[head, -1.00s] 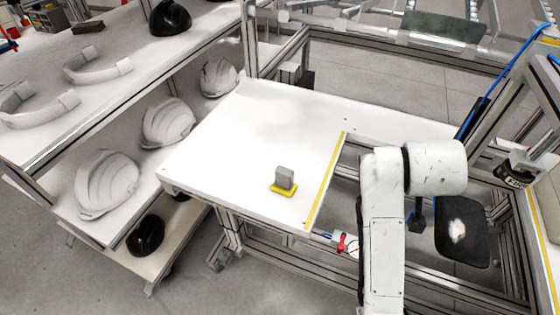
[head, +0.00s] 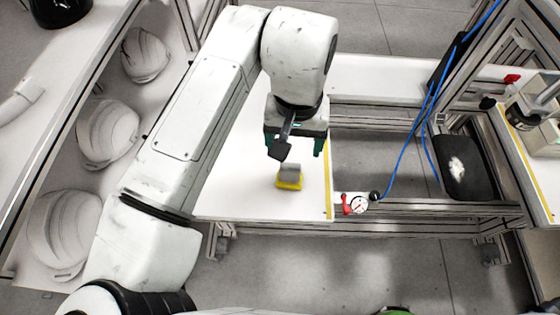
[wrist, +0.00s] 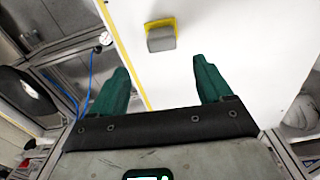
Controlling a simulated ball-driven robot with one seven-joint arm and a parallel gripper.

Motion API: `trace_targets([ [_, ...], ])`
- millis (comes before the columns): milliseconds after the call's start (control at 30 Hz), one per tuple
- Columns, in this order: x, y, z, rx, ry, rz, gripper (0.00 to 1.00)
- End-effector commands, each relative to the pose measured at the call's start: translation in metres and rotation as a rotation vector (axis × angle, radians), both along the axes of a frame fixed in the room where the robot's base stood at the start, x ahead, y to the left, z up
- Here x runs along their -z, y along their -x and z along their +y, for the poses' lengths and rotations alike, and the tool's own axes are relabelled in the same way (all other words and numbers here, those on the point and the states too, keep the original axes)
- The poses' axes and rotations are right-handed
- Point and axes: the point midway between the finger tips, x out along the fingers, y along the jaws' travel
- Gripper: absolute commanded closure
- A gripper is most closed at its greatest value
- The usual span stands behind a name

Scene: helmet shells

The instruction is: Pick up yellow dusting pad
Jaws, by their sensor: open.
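The yellow dusting pad (head: 289,182) lies on the white table (head: 240,200), near its right edge with the yellow strip. A grey block-shaped handle stands on top of it. The open fingers also show in the wrist view (wrist: 160,75). The pad and fingers are apart.
White helmet shells (head: 108,132) sit on a shelf at the left. A gauge with a red handle (head: 355,204) sits by the table's right front corner. A blue cable (head: 412,130) hangs at the right. The tabletop around the pad is clear.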

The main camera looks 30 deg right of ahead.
Motion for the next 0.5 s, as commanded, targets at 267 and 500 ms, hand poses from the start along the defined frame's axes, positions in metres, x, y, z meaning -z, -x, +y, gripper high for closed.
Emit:
trace_targets([
  [267,0.031,0.003,0.007,-0.008,-0.013,0.018,0.21],
  [500,0.056,0.003,0.006,-0.007,-0.013,0.015,0.21],
])
